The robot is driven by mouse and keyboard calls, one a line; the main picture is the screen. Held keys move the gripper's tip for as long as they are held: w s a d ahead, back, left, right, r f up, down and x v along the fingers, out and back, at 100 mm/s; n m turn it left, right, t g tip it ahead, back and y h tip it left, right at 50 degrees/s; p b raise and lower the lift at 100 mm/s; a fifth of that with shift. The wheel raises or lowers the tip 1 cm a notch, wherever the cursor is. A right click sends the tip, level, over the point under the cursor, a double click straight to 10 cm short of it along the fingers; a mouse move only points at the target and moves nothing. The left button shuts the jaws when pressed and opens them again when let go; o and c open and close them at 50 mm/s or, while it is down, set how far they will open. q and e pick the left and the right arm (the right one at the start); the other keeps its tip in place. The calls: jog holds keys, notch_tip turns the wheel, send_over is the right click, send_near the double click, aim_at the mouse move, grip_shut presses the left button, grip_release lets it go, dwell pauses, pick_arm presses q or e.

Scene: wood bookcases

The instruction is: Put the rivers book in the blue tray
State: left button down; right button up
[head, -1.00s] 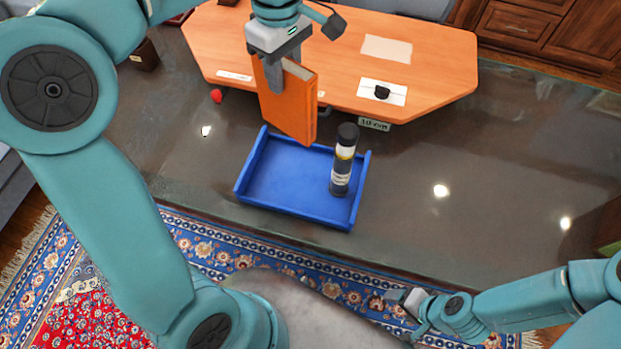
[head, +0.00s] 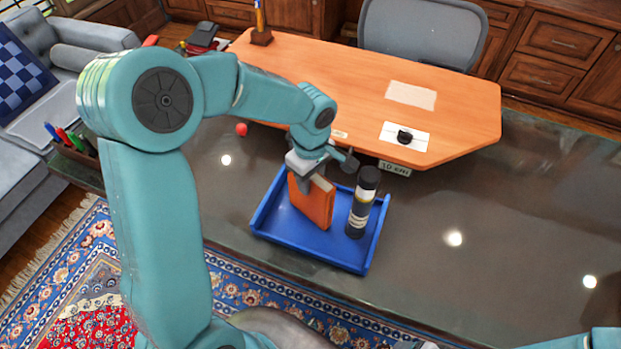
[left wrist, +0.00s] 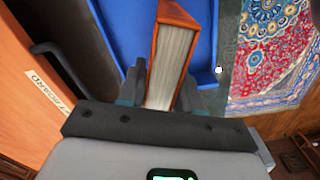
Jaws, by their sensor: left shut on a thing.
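An orange book (head: 312,203), its title not legible here, stands upright in my left gripper (head: 308,182). The gripper is shut on its upper edge. The book is over the left part of the blue tray (head: 300,232), with its lower end inside the outline of the walls; I cannot tell if it touches the floor. In the left wrist view the book (left wrist: 172,60) sits between the fingers, page edges towards the camera, with the blue tray (left wrist: 205,40) beyond. Only a sliver of my right gripper (head: 415,345) shows at the bottom edge; its jaws are cut off.
A dark bottle (head: 361,205) stands in the tray, just right of the book. An orange-topped desk piece (head: 350,90) with a white card lies behind the tray. A small red object (head: 241,129) is at the left. The dark table top (head: 480,200) is clear on the right.

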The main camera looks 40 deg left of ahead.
pick_arm(q)
jog(key=shift+d+f, duration=0.1)
jog(key=shift+f, duration=0.1)
jog(key=shift+f, duration=0.2)
jog(key=c, duration=0.8)
grip_release()
jog(key=shift+o, duration=0.2)
notch_tip(320, 180, up, 12)
jog(key=shift+r, duration=0.25)
